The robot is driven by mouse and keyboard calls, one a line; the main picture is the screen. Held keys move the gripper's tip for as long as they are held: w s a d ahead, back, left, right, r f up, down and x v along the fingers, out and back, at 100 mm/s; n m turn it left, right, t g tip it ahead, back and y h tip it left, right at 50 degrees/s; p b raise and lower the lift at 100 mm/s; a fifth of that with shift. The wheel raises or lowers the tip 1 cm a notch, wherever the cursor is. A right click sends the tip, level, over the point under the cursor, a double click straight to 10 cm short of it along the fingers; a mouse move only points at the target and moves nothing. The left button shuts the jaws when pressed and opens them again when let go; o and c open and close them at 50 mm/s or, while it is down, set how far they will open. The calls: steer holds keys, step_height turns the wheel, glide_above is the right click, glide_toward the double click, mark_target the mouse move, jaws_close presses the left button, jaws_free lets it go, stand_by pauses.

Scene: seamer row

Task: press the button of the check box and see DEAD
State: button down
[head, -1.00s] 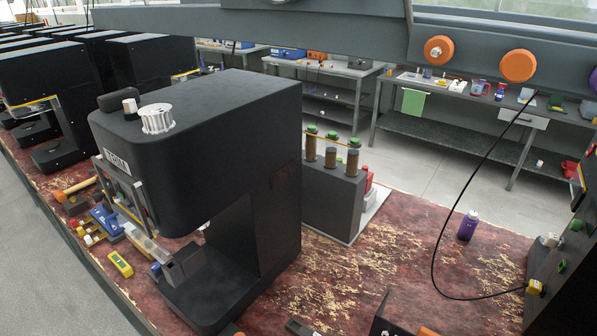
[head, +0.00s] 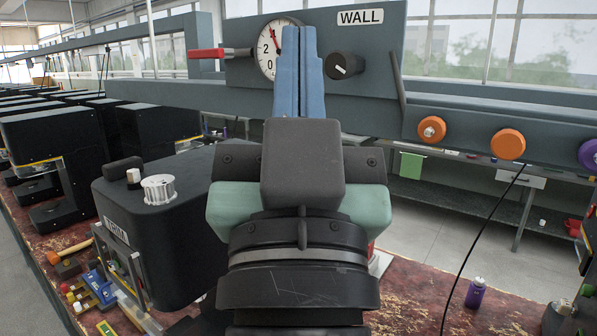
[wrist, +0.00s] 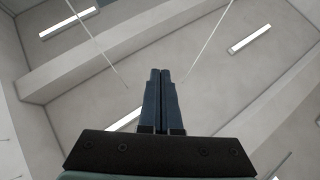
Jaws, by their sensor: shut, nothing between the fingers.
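My gripper (head: 299,32) is in the middle of the head view, shut and empty. Its blue fingers point up in front of a grey overhead panel with a dial. In the wrist view the gripper (wrist: 161,75) shows its fingers together against the ceiling.
A black TRIM machine (head: 165,215) stands left of my arm. The overhead panel carries a dial (head: 270,52), a red-handled lever (head: 207,54), a black knob (head: 343,66) and a WALL label. A purple bottle (head: 475,293) stands on the bench at right. Tools lie beside the machine.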

steer(key=shift+n+t, duration=0.3)
steer(key=shift+t, duration=0.3)
steer(key=s+r, duration=0.3)
steer(key=shift+s, duration=0.15)
steer(key=shift+f, duration=0.1)
